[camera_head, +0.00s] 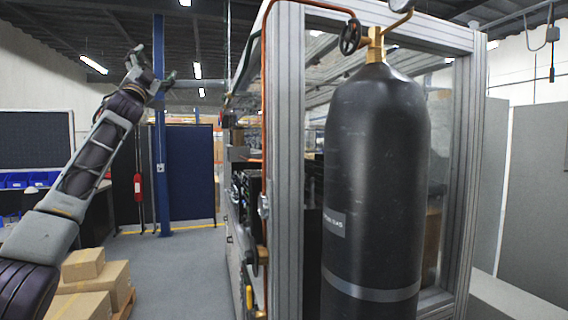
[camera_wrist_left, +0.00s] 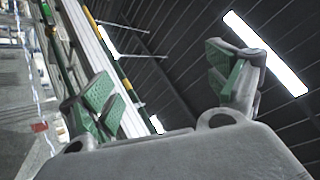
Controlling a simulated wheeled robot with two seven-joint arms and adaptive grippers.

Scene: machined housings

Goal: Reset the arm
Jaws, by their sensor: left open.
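My left arm rises from the lower left in the head view. My left gripper (camera_head: 155,64) is raised high at its end, in front of a blue post. In the left wrist view, the left gripper (camera_wrist_left: 165,88) has its two green-padded fingers spread wide apart. Nothing is between the fingers; the dark ceiling and a light strip show behind them. My right gripper is not in view.
A large black gas cylinder (camera_head: 375,190) stands inside a metal frame (camera_head: 288,150) on the right. Cardboard boxes (camera_head: 95,285) are stacked at the lower left. A blue post (camera_head: 160,150) stands behind the arm. Grey floor (camera_head: 185,265) is clear in the middle.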

